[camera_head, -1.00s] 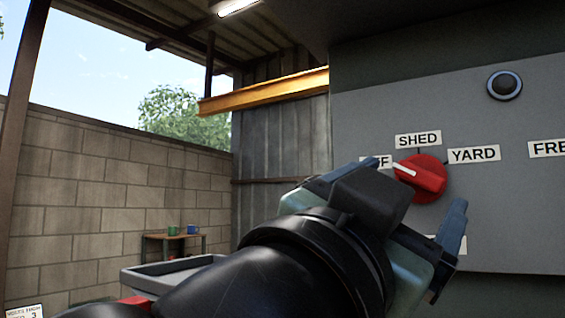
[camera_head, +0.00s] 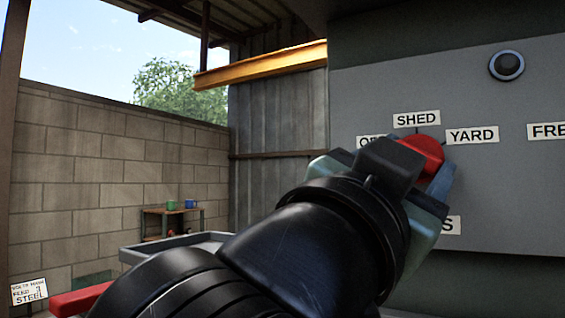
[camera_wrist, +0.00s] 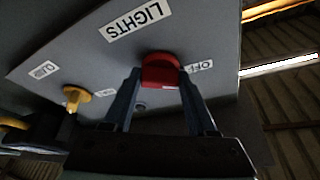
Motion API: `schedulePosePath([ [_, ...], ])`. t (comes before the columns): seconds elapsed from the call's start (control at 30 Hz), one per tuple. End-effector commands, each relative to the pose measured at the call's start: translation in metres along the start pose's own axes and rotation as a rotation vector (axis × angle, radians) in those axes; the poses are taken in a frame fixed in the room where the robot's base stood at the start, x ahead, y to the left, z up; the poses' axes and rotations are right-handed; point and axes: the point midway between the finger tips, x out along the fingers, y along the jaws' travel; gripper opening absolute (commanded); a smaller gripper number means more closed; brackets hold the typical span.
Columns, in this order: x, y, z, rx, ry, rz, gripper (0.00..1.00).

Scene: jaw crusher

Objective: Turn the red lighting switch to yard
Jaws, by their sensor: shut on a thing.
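The red lighting switch (camera_head: 421,152) is a round knob on the grey panel, partly hidden behind my gripper in the head view. The SHED label (camera_head: 416,119) is above it, the YARD label (camera_head: 472,135) to its right, and the partly covered OFF label (camera_head: 369,142) to its left. My gripper (camera_wrist: 160,78) is shut on the red switch (camera_wrist: 159,69), with one finger on each side in the wrist view. The knob's white pointer line is hidden in the head view, so I cannot tell its setting from there.
The grey panel (camera_head: 520,200) also carries a round black button (camera_head: 507,66) and a FRE... label (camera_head: 547,131). The wrist view shows a yellow knob (camera_wrist: 75,97) and the LIGHTS label (camera_wrist: 135,20). A grey tray (camera_head: 205,240) and a small table with mugs (camera_head: 172,205) stand left.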

Motion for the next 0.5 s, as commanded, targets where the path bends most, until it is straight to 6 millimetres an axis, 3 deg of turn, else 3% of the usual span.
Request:
schedulePosePath([
  [0.5, -0.0004, -0.0007, 0.0016, 0.103, -0.003, 0.044, 0.02],
])
